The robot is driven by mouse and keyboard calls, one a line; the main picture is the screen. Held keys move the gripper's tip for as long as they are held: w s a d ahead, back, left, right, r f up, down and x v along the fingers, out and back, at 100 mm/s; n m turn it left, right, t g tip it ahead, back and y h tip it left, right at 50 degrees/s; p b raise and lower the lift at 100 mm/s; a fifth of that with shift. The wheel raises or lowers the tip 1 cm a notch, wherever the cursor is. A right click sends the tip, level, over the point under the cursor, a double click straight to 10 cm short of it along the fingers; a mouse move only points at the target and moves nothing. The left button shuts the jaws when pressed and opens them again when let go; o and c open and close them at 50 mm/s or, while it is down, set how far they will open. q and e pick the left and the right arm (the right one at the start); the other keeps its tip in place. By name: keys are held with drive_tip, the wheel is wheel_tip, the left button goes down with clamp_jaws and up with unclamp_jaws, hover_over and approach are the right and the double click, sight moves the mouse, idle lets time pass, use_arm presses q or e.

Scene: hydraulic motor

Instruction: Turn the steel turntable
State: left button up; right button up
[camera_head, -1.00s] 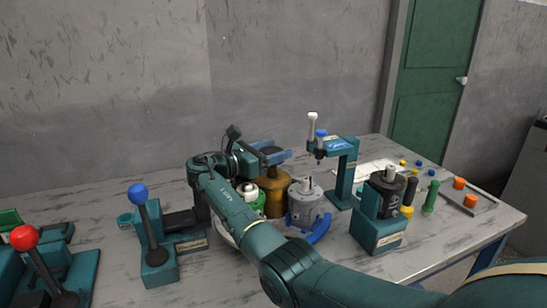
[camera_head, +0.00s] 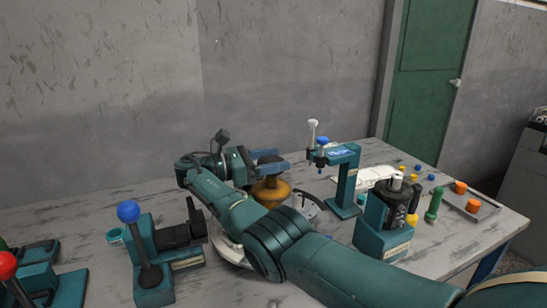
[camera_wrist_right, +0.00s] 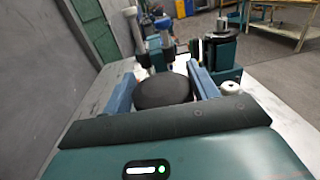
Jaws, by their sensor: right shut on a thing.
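The steel turntable (camera_head: 227,248) shows only as a pale rim under my right arm in the head view; most of it is hidden. A gold-brown part with a black knob on top (camera_head: 270,191) stands above it. My right gripper (camera_head: 268,160) has its blue fingers at this knob. In the right wrist view the black round knob (camera_wrist_right: 163,91) sits between the two fingers of the right gripper (camera_wrist_right: 163,80), which is shut on it. A grey cylinder (camera_head: 308,206) shows partly behind my arm. My left gripper is not in view.
A teal press stand (camera_head: 347,180) stands right of the turntable. A teal block with a black cylinder (camera_head: 372,240) is closer. A blue-knobbed lever (camera_head: 129,212) and a red-knobbed lever (camera_head: 8,266) stand left. Small coloured parts and a tray (camera_head: 468,203) lie at the right.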

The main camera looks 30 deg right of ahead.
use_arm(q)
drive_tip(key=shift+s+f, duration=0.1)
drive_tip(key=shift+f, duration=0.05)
use_arm(e)
drive_tip(key=shift+f, duration=0.15)
drive_tip(key=o, duration=1.4)
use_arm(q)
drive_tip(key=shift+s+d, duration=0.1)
